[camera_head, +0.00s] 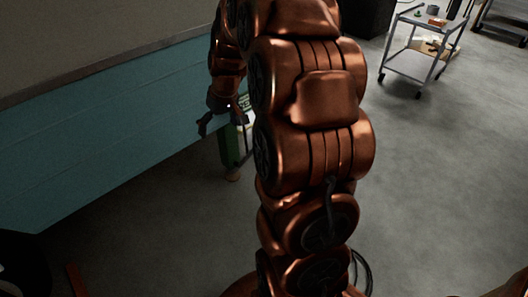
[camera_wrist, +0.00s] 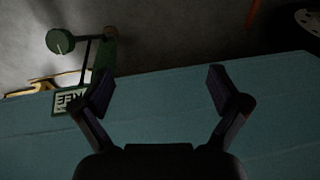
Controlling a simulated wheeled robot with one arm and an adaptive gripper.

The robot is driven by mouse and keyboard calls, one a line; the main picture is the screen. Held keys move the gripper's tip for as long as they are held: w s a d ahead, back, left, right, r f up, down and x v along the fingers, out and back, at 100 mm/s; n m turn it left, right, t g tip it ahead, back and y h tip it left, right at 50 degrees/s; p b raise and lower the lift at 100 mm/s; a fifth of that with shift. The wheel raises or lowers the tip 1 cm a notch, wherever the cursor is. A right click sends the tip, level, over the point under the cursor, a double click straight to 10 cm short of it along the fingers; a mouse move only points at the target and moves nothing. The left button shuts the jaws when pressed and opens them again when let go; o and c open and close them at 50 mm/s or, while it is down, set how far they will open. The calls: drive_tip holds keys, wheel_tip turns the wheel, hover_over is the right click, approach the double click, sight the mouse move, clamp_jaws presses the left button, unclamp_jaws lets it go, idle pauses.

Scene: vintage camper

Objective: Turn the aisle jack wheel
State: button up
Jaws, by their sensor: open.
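A green jack (camera_wrist: 103,48) shows at the upper left of the wrist view, with a round green part (camera_wrist: 61,40) on a dark bar beside it. I cannot tell for sure whether this round part is the jack wheel. In the head view the green jack (camera_head: 231,147) stands by the camper's teal side, partly hidden by my copper arm. My gripper (camera_wrist: 159,88) is open and empty over the teal panel, to the right of the jack and apart from it. In the head view my gripper (camera_head: 203,123) is small and dark near the panel.
The teal camper side (camera_head: 110,130) fills the left of the head view. A lettered plate (camera_wrist: 70,100) is beside the jack. A tyre (camera_wrist: 305,22) shows at the wrist view's upper right. A grey cart (camera_head: 410,63) stands far right; the floor before it is clear.

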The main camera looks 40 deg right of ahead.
drive_tip(key=w+d+f+m+t+h+b, duration=0.15)
drive_tip(key=d+f+b, duration=0.35)
drive_tip(key=d+f, duration=0.65)
drive_tip(key=w+d+f+t+h+b, duration=0.1)
drive_tip(key=w+d+f+b, duration=0.2)
drive_tip(key=d+f+b, duration=0.8)
drive_tip(key=shift+y, duration=0.25)
drive_tip(key=shift+w+d+f+p, duration=0.5)
drive_tip(key=shift+w+f+p, duration=0.05)
drive_tip(key=shift+f, duration=0.3)
drive_tip(key=shift+w+d+f+p, duration=0.5)
drive_tip(key=shift+w+f, duration=0.05)
drive_tip(key=shift+f, duration=0.25)
drive_tip(key=shift+w+d+f+p, duration=0.5)
drive_tip(key=shift+w+f+p, duration=0.05)
drive_tip(key=shift+f, duration=0.3)
drive_tip(key=c, duration=1)
drive_tip(key=shift+d, duration=0.15)
drive_tip(key=shift+c, duration=0.8)
drive_tip(key=shift+r, duration=0.1)
